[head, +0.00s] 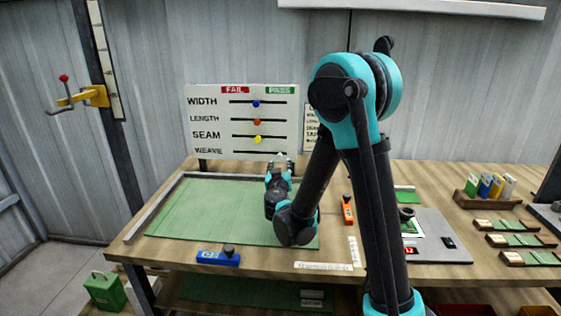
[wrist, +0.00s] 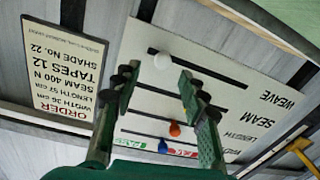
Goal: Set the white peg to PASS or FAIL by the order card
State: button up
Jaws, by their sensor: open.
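The upright board (head: 215,115) has FAIL and PASS headings over WIDTH, LENGTH, SEAM and WEAVE slots. In the upside-down wrist view, the white peg (wrist: 161,61) sits near the left, PASS-side end of the WEAVE slot. My gripper (head: 280,160) is at the board's lower edge; the wrist view shows its fingers (wrist: 162,95) open either side of the white peg's line, not closed on it. The order card (wrist: 68,75) reads width 36 cm, length 57 cm, seam 400 N, tapes 12, shade 22; it is mostly hidden in the head view (head: 311,112).
Blue (head: 256,104), orange (head: 257,122) and yellow (head: 258,139) pegs sit in the other slots. A green mat (head: 200,210) covers the bench's left part. A blue tool (head: 218,258), an orange tool (head: 347,210) and a grey plate (head: 445,235) lie on the bench.

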jog(key=s, duration=0.6)
jog(key=shift+s, duration=0.3)
jog(key=shift+d, duration=0.15)
